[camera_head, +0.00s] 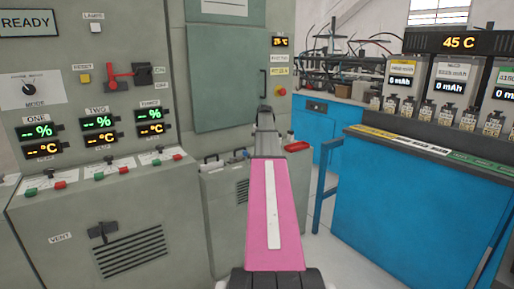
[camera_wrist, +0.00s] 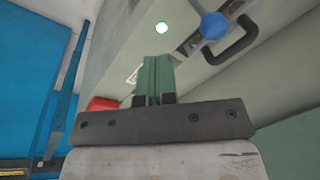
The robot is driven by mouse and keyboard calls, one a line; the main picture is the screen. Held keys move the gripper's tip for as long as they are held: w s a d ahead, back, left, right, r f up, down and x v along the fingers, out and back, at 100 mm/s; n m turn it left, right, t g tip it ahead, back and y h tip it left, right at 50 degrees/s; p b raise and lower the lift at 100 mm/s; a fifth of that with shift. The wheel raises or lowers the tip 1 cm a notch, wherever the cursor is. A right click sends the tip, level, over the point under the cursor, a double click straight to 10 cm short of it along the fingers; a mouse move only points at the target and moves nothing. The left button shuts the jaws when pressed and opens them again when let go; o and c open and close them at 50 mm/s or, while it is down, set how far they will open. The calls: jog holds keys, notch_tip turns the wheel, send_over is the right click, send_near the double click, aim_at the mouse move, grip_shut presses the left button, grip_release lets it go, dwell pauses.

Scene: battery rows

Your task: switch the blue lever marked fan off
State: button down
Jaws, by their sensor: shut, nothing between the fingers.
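The blue lever shows in the wrist view as a round blue knob (camera_wrist: 214,26) on a metal plate, on the grey-green top of a low cabinet. In the head view a small blue spot at the left of my arm, on the low cabinet's top (camera_head: 240,155), looks like the same lever. I cannot read a fan mark beside it. My gripper (camera_wrist: 157,72) is shut and empty; its green fingers are pressed together, left of and below the knob in the wrist view, apart from it. In the head view my arm hides the fingers.
A black handle (camera_wrist: 238,42) stands just right of the knob. A lit white-green spot (camera_wrist: 161,28) is left of it. A red tray (camera_head: 297,146) lies right of my arm. A panel with a red lever (camera_head: 125,72) stands left; a blue bench (camera_head: 400,200) stands right.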

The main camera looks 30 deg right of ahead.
notch_tip(320, 180, up, 9)
jog(key=shift+s+d+f, duration=0.15)
jog(key=shift+s, duration=0.1)
dwell(0.6)
